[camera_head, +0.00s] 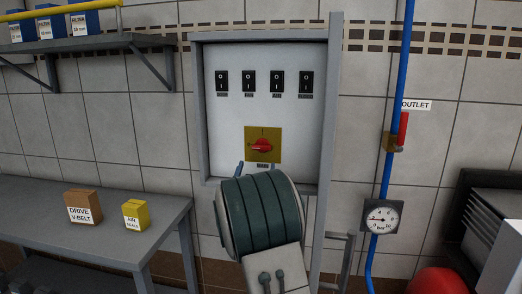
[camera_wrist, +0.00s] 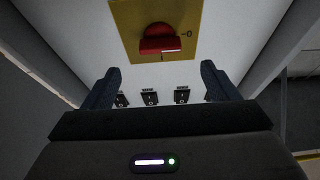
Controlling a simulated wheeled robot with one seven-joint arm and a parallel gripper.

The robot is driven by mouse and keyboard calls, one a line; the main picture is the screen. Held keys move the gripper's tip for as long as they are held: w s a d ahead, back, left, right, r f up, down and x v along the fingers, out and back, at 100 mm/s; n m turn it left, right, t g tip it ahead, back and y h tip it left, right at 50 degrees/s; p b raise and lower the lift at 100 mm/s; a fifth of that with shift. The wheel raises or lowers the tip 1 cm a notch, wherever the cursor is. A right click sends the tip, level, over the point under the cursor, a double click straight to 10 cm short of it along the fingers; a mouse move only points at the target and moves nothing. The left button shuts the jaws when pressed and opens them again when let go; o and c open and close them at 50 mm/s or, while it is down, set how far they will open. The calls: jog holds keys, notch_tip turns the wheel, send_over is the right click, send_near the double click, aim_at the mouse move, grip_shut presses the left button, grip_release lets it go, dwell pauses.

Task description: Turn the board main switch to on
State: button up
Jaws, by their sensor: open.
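The board (camera_head: 232,120) is a pale panel in a grey frame on the wall. Its main switch (camera_head: 262,145) is a red knob on a yellow square plate, low on the panel. The knob lies roughly level, toward the 0 mark at the plate's side. The wrist view shows the switch (camera_wrist: 160,40) upside down, at the top, with 0 at right and I below. My gripper (camera_wrist: 160,82) is open and empty, its two fingers pointing at the panel below the knob in that view. It is apart from the knob. In the head view my arm mostly hides it.
Several black rocker switches (camera_head: 249,81) sit in a row above the main switch. A bench (camera_head: 110,245) at left holds a brown box (camera_head: 83,207) and a yellow box (camera_head: 136,215). A blue pipe (camera_head: 392,120) with a gauge (camera_head: 382,217) runs at right.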

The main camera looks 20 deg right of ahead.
aim_at(261, 150)
jog(key=p+x, duration=0.1)
jog(key=x, duration=0.8)
jog(key=shift+p, duration=0.4)
jog(key=shift+f, duration=0.1)
jog(key=c, duration=1)
